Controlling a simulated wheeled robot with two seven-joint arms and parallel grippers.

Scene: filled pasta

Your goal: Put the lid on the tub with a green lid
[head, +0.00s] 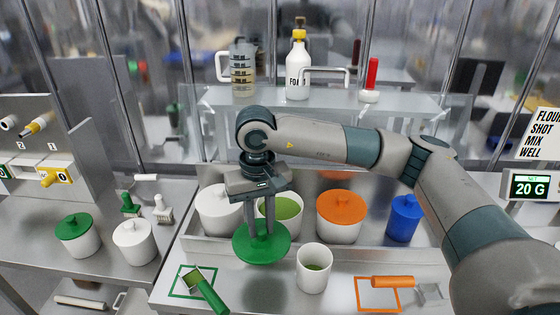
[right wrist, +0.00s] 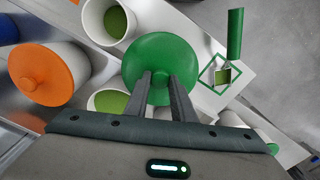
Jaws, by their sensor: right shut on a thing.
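My right gripper (head: 263,232) points down and is shut on the green lid (head: 248,246), a round disc held near level. In the right wrist view the fingers grip the lid (right wrist: 150,48) near its middle. An open white tub with green contents (head: 288,207) stands in the tray just behind the lid. The lid and fingers hide part of this tub, and it is partly hidden in the right wrist view (right wrist: 107,101). The lid is apart to the front of its opening. My left gripper is not in view.
A small open white cup (head: 312,272) with green contents stands in front. An orange-lidded tub (head: 340,221), a blue container (head: 404,220) and a white-lidded tub (head: 217,212) share the tray (head: 372,238). Another green-lidded tub (head: 80,242) stands on the left bench. A green-handled scraper (head: 208,292) lies in front.

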